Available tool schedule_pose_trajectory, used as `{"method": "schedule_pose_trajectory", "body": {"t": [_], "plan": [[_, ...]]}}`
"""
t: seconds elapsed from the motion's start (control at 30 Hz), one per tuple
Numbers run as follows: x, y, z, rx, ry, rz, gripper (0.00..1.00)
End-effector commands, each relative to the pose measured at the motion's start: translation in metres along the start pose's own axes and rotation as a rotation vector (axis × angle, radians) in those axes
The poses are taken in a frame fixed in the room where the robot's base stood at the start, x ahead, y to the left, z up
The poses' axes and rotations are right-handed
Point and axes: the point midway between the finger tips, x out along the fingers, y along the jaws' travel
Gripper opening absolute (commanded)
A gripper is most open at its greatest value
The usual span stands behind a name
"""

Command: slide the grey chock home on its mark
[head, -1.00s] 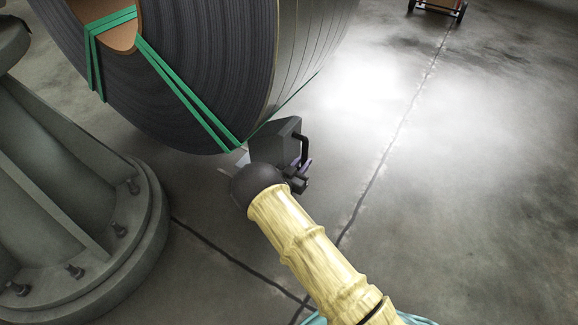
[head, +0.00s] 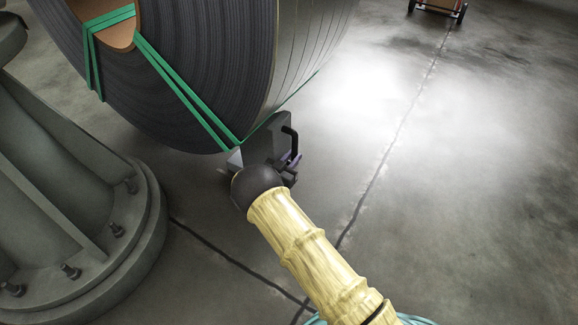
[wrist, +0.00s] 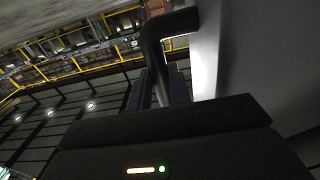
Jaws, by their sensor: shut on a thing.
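The grey chock (head: 262,143) is a dark block with a black bent handle (head: 291,141). It stands at the lower edge of the big strip coil (head: 200,85), close against it in the picture; I cannot tell if they touch. My gripper (head: 291,164) is shut on the handle, partly hidden by my wrist. In the wrist view my fingers (wrist: 158,88) close around the black handle (wrist: 165,35), and the chock's grey face (wrist: 262,55) fills the right side. A pale triangular patch shows just left of the chock. I cannot make out the mark.
A heavy bolted steel pedestal (head: 85,200) stands at the left. Green straps (head: 185,95) bind the coil. A cart (head: 437,8) is far off at the top right. The concrete floor (head: 470,200) to the right is clear, crossed by dark joints.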

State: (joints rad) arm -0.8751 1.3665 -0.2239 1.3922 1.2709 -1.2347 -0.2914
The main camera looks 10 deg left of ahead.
Motion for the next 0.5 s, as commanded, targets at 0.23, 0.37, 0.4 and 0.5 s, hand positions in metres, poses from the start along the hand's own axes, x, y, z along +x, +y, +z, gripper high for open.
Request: {"method": "schedule_pose_trajectory", "body": {"t": [0.23,0.37,0.4,0.5], "plan": [[0.0,-0.011,-0.001,0.002,0.001,-0.004,0.0],[0.0,-0.016,0.0,0.002,0.001,-0.004,0.0],[0.0,-0.018,0.0,0.002,0.001,-0.004,0.0],[0.0,-0.022,0.0,0.001,0.001,-0.004,0.0]]}}
